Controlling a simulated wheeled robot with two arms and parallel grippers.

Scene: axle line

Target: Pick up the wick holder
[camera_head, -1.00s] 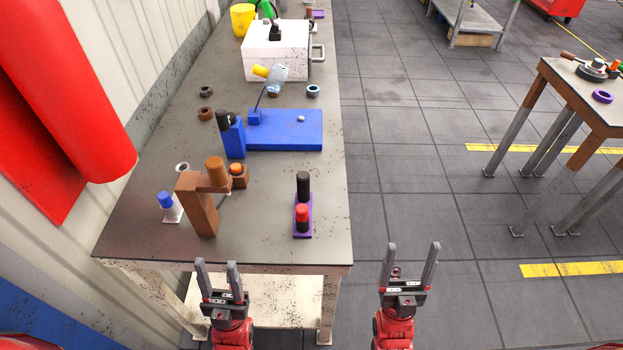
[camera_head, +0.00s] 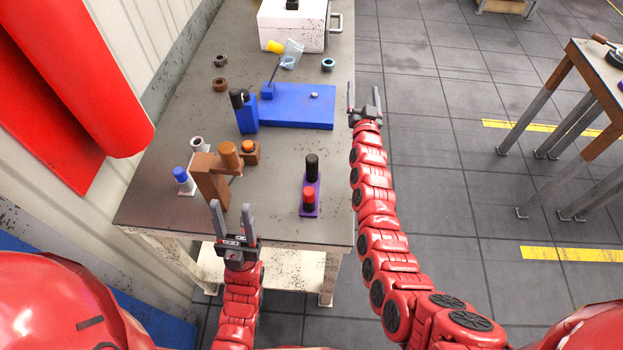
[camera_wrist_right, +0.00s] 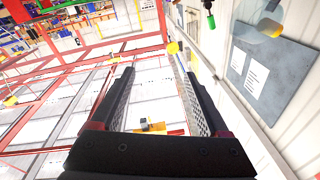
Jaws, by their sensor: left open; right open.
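I cannot tell for certain which thing on the table is the wick holder. Small parts on the table include a white-based piece with a blue cap (camera_head: 182,178), a purple base (camera_head: 311,212) with a black and a red cylinder, and dark, brown and pale blue rings. My left gripper (camera_head: 231,212) is open and empty at the table's front edge, below the brown stand. My right gripper (camera_head: 363,100) is open and empty beside the table's right edge, right of the blue plate. In the right wrist view its open fingers (camera_wrist_right: 155,80) have nothing between them.
The brown stand (camera_head: 209,180) rises at the front left of the table. The blue plate (camera_head: 305,110) lies mid-table, with a white box (camera_head: 292,35) behind it. A second table (camera_head: 596,70) stands far right.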

